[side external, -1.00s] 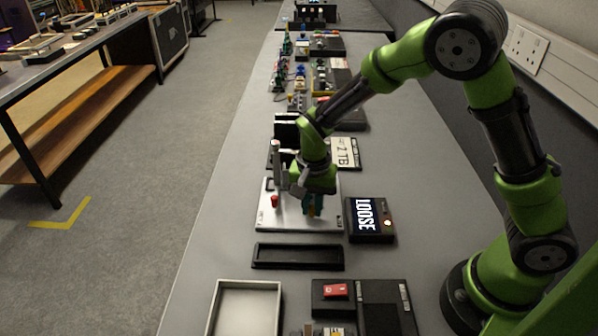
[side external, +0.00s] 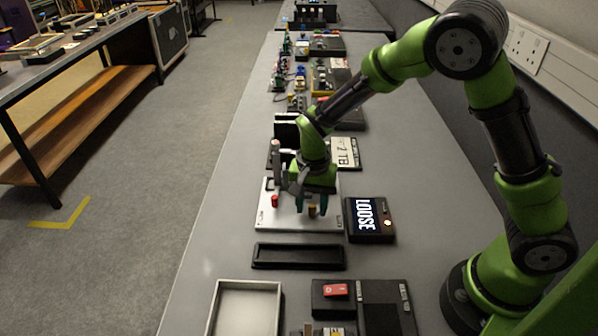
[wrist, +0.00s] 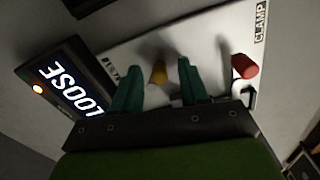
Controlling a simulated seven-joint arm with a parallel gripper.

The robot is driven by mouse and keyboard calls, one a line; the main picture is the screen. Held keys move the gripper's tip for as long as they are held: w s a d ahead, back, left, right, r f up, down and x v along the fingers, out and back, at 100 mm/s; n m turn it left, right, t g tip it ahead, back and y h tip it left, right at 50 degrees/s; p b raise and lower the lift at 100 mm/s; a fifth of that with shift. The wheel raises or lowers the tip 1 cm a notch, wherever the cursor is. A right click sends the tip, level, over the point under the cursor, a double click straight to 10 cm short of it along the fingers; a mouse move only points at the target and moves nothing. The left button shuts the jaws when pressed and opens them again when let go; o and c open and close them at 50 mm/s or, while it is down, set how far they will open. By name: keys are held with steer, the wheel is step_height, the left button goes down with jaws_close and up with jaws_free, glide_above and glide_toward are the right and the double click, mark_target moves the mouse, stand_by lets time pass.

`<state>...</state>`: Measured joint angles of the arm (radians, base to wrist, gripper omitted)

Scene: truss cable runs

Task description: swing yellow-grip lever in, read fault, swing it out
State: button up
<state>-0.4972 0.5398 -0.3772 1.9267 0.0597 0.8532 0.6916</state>
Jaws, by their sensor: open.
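A pale plate (side external: 270,222) lies on the bench. The lever arm under the grip is mostly hidden.
An empty black tray (side external: 297,265) lies in front of the plate. Nearer stand a pale open tray (side external: 212,300) and a dark box with a red switch (side external: 336,290). A "2.TB" sign (side external: 346,153) and other devices stand behind. Bench left of the plate is clear.

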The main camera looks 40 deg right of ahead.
mark_target(311, 206)
step_height(311, 206, up, 17)
stand_by(0.4)
steer(key=shift+w+f, duration=0.1)
steer(key=shift+f, duration=0.05)
